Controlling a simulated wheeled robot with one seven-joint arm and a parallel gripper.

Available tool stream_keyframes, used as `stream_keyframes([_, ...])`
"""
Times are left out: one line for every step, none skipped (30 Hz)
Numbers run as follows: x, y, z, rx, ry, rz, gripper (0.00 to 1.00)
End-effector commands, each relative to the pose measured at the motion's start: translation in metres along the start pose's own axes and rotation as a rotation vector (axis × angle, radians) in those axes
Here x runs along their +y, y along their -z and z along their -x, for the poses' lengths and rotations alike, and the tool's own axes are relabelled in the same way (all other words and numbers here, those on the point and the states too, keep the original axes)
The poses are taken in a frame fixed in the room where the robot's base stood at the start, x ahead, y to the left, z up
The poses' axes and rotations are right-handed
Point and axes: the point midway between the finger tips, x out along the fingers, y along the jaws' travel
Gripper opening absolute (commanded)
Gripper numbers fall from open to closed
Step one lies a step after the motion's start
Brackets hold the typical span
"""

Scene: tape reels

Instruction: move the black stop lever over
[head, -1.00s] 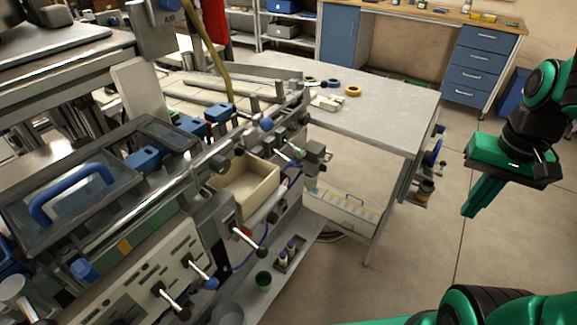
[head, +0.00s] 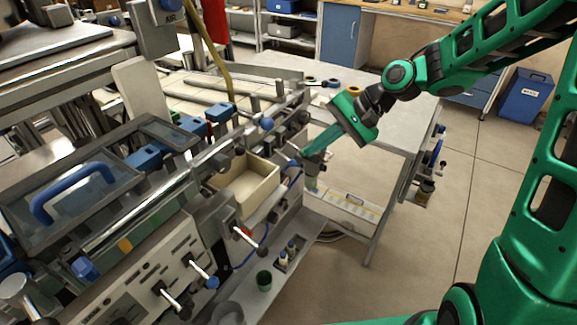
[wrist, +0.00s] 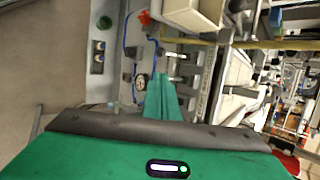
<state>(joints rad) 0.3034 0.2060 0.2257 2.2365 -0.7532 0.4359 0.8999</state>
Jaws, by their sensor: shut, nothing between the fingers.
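My gripper (head: 306,154) is shut and empty. Its green fingers reach down and left to the right end of the machine's front, by the fittings beyond the cream bin. In the wrist view the fingers (wrist: 163,88) point at the machine front, close to short pale rods (wrist: 176,80). Several levers with pale shafts stick out of the machine front: one with a black knob (head: 262,251), one with a blue knob (head: 200,271) and another with a dark knob (head: 170,299). I cannot tell which is the stop lever. Fittings at the fingertips are partly hidden; contact is unclear.
The cream bin (head: 268,191) is left of my gripper. A grey table (head: 405,118) with tape rolls (head: 333,83) stands behind my gripper. A low shelf holds a green cup (head: 264,280). A gauge (wrist: 141,81) shows near the fingers. Open floor lies at the right.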

Motion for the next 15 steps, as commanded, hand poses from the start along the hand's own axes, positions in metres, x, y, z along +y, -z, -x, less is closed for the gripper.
stream_keyframes([0.000,0.000,0.000,0.001,-0.001,0.000,0.00])
stream_keyframes([0.000,0.000,0.000,0.001,-0.001,0.000,0.00])
stream_keyframes([0.001,0.000,0.000,0.001,-0.001,0.000,0.00])
stream_keyframes([0.001,0.000,0.000,0.001,-0.002,0.000,0.00])
stream_keyframes([0.001,0.000,0.000,0.001,-0.002,0.001,0.00])
stream_keyframes([0.001,0.000,-0.001,0.001,-0.002,0.001,0.00])
stream_keyframes([0.001,0.000,-0.001,0.001,-0.003,0.000,0.00])
stream_keyframes([0.001,0.000,-0.003,0.000,-0.003,0.000,0.00])
stream_keyframes([0.001,0.000,-0.006,0.000,-0.004,0.000,0.00])
stream_keyframes([0.001,0.000,-0.008,-0.001,-0.004,-0.001,0.00])
stream_keyframes([0.002,0.000,-0.012,-0.002,-0.004,-0.001,0.00])
stream_keyframes([0.001,0.000,-0.017,-0.002,-0.004,0.000,0.00])
stream_keyframes([0.001,-0.001,-0.021,-0.003,-0.004,0.000,0.00])
stream_keyframes([0.002,-0.001,-0.026,-0.003,-0.005,0.000,0.00])
stream_keyframes([0.002,-0.001,-0.034,-0.004,-0.005,0.000,0.00])
